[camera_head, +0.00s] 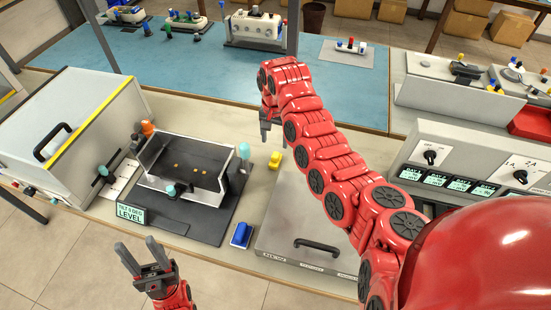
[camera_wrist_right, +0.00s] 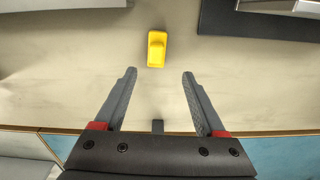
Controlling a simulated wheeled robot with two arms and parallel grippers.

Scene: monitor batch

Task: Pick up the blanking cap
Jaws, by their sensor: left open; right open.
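A small yellow block-like piece (camera_head: 275,158), which I take to be the blanking cap, lies on the beige bench to the right of the tilt tray. In the right wrist view the yellow piece (camera_wrist_right: 157,48) is just beyond the fingertips, centred between them and not touched. My right gripper (camera_head: 265,135) hangs above the bench, a little behind the piece; in its wrist view the jaws (camera_wrist_right: 159,74) are open and empty. My left gripper (camera_head: 138,249) is open and empty at the front, in front of the bench edge.
The grey tilt tray (camera_head: 181,191) with teal knobs stands left of the piece. A blue block (camera_head: 241,235) lies nearer the front edge. A grey handled lid (camera_head: 290,227) is to the right. A white cabinet (camera_head: 75,115) fills the left; instrument panels (camera_head: 470,158) stand far right.

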